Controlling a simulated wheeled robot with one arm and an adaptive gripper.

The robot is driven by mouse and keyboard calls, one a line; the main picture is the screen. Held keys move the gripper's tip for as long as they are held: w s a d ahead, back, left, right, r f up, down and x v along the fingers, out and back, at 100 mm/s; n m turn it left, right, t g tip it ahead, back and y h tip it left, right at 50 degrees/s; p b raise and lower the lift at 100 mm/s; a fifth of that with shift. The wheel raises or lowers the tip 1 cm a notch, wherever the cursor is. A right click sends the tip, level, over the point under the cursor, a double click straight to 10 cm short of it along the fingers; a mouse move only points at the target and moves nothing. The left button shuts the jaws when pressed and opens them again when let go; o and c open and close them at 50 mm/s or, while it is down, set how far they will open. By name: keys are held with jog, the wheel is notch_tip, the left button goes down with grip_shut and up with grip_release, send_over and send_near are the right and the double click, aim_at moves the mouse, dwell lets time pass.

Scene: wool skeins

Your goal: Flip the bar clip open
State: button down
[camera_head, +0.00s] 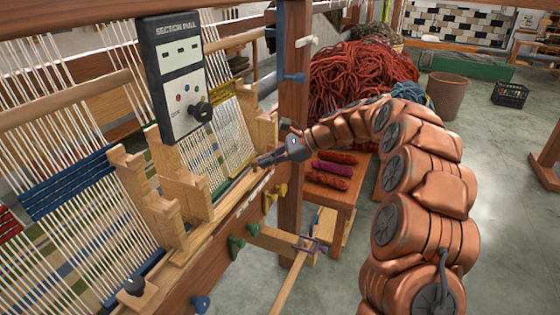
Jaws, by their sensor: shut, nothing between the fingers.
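My gripper (264,160) is shut and empty at the right end of the loom's front ledge, beside the wooden upright. Whether the tips touch the bar is too small to tell. I cannot clearly pick out the bar clip; the area at the fingertips is small and partly covered by my gripper. A dark fitting (135,285) sits at the near left end of the ledge.
A control box (178,75) with a knob hangs over the warp threads. Notched wooden blocks (185,195) stand on the ledge. Coloured pegs, such as a green one (236,246), stick out in front. A bench with skeins (330,169) stands behind my gripper. Open floor lies to the right.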

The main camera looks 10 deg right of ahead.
jog(key=w+d+f+m+t, duration=0.3)
jog(key=w+d+f+m, duration=0.1)
jog(key=w+d, duration=0.35)
jog(key=m+t+b, duration=0.1)
jog(key=m+t, duration=0.1)
jog(key=m, duration=0.2)
send_near(267, 153)
jog(key=s+d+f, duration=0.1)
jog(key=d+f, duration=0.1)
jog(key=d, duration=0.2)
jog(key=shift+s+d, duration=0.2)
jog(key=shift+d, duration=0.05)
jog(key=shift+a, duration=0.1)
jog(key=p+x, duration=0.1)
jog(key=x, duration=0.9)
jog(key=shift+r, duration=0.1)
jog(key=shift+w+r+p, duration=0.1)
jog(key=shift+r+p, duration=0.25)
jog(key=shift+p, duration=0.15)
jog(key=shift+r, duration=0.1)
